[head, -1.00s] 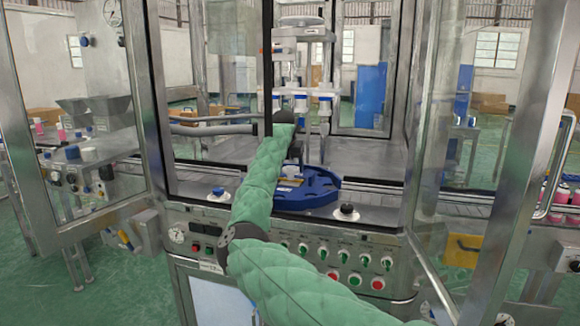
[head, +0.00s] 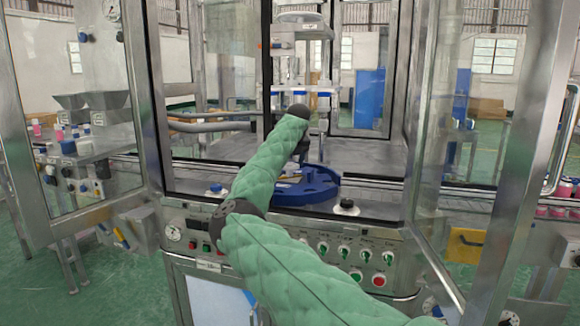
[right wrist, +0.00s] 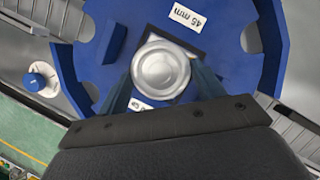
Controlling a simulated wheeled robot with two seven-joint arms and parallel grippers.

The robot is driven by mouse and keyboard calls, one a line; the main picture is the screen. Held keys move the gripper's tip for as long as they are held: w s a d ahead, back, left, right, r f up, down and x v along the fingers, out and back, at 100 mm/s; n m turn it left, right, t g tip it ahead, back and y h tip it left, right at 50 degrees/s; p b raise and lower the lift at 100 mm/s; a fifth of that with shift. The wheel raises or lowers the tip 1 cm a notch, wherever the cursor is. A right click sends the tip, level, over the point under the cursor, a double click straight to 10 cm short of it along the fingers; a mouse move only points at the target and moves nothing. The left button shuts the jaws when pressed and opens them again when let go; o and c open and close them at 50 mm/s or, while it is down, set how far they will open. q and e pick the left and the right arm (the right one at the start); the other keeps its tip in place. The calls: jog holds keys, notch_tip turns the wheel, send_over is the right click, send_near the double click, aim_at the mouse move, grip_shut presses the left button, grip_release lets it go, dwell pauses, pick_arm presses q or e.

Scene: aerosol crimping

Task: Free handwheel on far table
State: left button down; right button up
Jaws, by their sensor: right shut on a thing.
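A blue notched disc (head: 318,190) lies on the machine's table inside the open guard. It fills much of the right wrist view (right wrist: 222,45), where a white label on it reads "45 mm". A round silver knob (right wrist: 160,72), which looks like the handwheel, sits over the disc's middle. My right gripper (right wrist: 160,84) has a finger on each side of this knob and is shut on it. In the head view my right gripper (head: 301,153) points down over the disc, and my green arm hides part of the disc. My left gripper is not in view.
Glass guard doors with metal frames stand open at left (head: 140,110) and right (head: 510,160). A blue knob (head: 216,188) and a black knob (head: 347,204) stand on the front ledge. Below is a control panel (head: 330,246) with several switches. A crimping head (head: 300,90) hangs behind my arm.

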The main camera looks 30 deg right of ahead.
jog(key=shift+n, duration=0.3)
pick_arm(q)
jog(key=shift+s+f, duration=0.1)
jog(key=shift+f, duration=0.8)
pick_arm(e)
jog(key=shift+n, duration=0.3)
pick_arm(q)
jog(key=shift+b, duration=0.3)
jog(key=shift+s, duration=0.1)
pick_arm(e)
jog(key=o, duration=1)
jog(key=shift+c, duration=0.2)
jog(key=shift+r+y, duration=0.1)
jog(key=shift+y, duration=0.2)
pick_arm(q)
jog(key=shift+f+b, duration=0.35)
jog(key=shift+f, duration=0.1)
pick_arm(e)
jog(key=v, duration=0.7)
jog(key=shift+r, duration=0.3)
jog(key=shift+s, duration=0.15)
